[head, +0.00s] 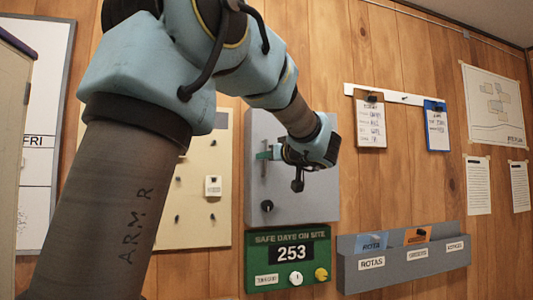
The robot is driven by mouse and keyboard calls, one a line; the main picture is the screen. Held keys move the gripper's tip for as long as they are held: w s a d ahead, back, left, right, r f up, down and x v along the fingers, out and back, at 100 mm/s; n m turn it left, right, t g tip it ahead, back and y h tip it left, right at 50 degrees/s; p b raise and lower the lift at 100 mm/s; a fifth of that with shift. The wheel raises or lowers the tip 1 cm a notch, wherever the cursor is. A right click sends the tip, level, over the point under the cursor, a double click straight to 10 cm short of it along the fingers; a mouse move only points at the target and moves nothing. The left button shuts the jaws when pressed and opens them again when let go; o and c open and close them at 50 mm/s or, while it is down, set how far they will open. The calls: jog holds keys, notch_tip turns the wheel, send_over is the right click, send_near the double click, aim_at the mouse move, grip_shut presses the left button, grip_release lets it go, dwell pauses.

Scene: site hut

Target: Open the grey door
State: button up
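The grey door (317,208) is the flat front of a small grey cabinet on the wood-panelled wall. It looks shut. A black round knob (267,206) sits on its lower left. My gripper (270,154) is in front of the door's upper left part, coming in from the right. A small green piece shows at its tip, close to the door's left side. My wrist hides much of the door's upper right. Whether the fingers are apart, closed or touching anything is too small to tell.
A green day-counter sign (290,231) hangs just below the cabinet. A grey paper rack (403,282) is at lower right. A cream pegboard (218,225) is to the left. Clipboards (371,124) hang to the right. The wall directly right of the cabinet is bare.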

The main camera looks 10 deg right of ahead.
jog(key=shift+w, duration=0.15)
jog(key=shift+c, duration=0.3)
grip_shut()
jog(key=shift+a, duration=0.1)
dwell(1.0)
